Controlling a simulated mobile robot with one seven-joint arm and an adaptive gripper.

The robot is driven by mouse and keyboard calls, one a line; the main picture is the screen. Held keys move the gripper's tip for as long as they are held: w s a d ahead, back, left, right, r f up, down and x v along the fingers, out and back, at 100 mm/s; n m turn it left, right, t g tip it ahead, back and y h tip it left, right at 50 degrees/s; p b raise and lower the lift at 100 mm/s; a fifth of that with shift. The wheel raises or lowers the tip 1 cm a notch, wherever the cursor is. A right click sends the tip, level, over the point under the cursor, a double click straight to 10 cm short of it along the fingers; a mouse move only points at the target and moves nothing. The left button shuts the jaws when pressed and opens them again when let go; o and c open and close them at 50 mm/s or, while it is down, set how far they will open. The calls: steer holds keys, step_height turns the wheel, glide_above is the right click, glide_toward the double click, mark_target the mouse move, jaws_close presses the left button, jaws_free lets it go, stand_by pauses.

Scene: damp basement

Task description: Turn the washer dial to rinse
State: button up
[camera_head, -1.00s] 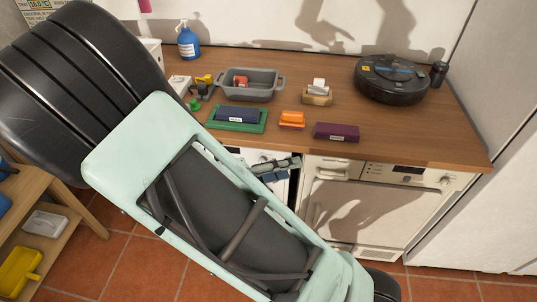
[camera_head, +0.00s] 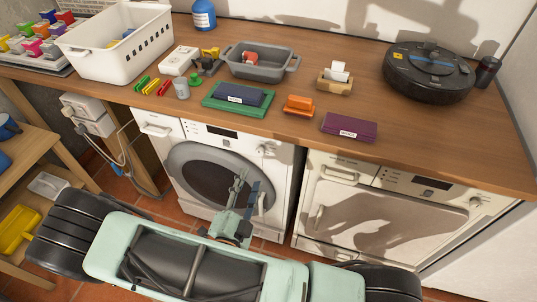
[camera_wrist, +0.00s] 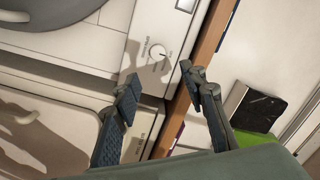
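The white washer (camera_head: 180,132) stands under the counter with a round dark door (camera_head: 208,178). Its small round dial (camera_head: 265,150) sits at the right of its front panel. In the wrist view the dial (camera_wrist: 158,53) is pale, with small print around it that I cannot read; I cannot tell its setting. My gripper (camera_head: 246,182) is in front of the washer, below the dial in the head view. In the wrist view my gripper (camera_wrist: 159,78) is open and empty, its fingers apart, with the dial beyond and between the tips, not touched.
A second white appliance (camera_head: 375,215) stands right of the washer. The wooden counter (camera_head: 400,140) overhangs both, carrying a white basket (camera_head: 120,42), a grey tub (camera_head: 285,70) and a robot vacuum (camera_head: 427,75). A wooden shelf (camera_head: 45,150) stands at the left.

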mark_target(259, 154)
steer(key=x, duration=1)
steer(key=shift+w+a+f, duration=0.1)
steer(key=shift+w+f, duration=0.15)
steer(key=shift+w, duration=0.15)
steer(key=shift+c, duration=0.2)
jaws_close()
